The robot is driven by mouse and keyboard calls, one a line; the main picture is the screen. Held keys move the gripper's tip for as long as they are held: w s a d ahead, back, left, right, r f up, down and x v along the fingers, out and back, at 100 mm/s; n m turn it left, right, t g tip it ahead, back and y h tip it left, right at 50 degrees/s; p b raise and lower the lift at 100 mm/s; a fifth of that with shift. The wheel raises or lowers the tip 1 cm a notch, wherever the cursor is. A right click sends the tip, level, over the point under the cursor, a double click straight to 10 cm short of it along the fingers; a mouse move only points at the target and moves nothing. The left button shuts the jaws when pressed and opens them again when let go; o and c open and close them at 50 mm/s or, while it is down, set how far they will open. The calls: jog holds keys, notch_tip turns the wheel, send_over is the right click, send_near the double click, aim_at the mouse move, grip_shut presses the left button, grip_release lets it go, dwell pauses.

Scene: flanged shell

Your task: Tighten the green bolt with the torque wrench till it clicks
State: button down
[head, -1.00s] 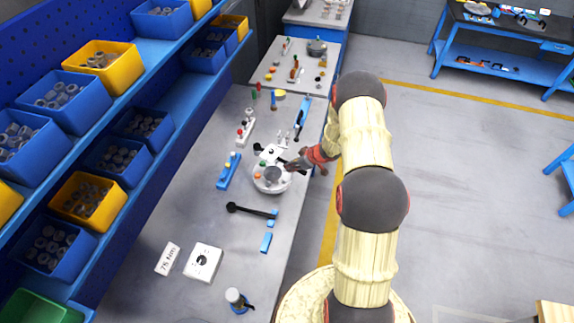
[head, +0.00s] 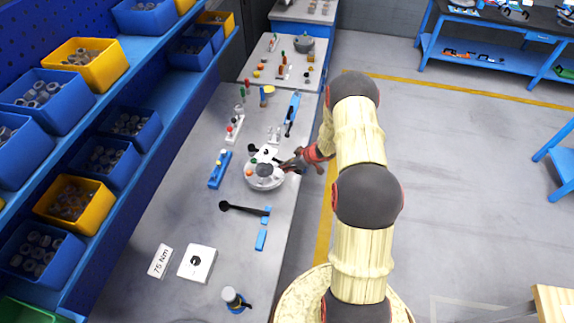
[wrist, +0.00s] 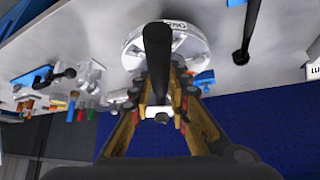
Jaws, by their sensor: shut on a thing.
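The round, pale flanged shell (head: 264,184) stands on the bench, and its rim also shows in the wrist view (wrist: 190,45). A small green spot on its far left side looks like the green bolt (head: 252,160); I cannot make out its seating. My gripper (head: 298,163) is at the shell's right side. In the wrist view my gripper (wrist: 160,108) is shut on a black bar-like handle (wrist: 157,55), which looks like the torque wrench. The handle covers part of the shell, and the tool's working end is hidden. The green bolt cannot be made out in the wrist view.
Another black wrench (head: 243,209) lies in front of the shell by blue blocks (head: 261,240). A blue holder with a black tool (head: 291,115) is behind. A 75 Nm card (head: 160,261) and white plate (head: 197,264) lie nearer. Bins line the left; open floor is right.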

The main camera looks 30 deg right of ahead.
notch_tip(320, 180, down, 2)
jog(key=shift+w+f+b, duration=0.1)
jog(key=shift+f+b, duration=0.1)
jog(key=shift+b, duration=0.8)
jog(key=shift+r, duration=0.15)
jog(key=shift+p, duration=0.8)
jog(key=shift+d+f+b, duration=0.1)
jog(key=shift+f+b, duration=0.8)
jog(key=shift+f, duration=0.5)
dwell(0.4)
jog(key=s+a+m+h+b, duration=0.2)
jog(key=a+m+b, duration=0.2)
jog(key=a+b, duration=0.3)
jog(key=shift+f+t+h+b, duration=0.3)
jog(key=shift+t+b, duration=0.1)
jog(key=shift+b, duration=0.7)
dwell(0.7)
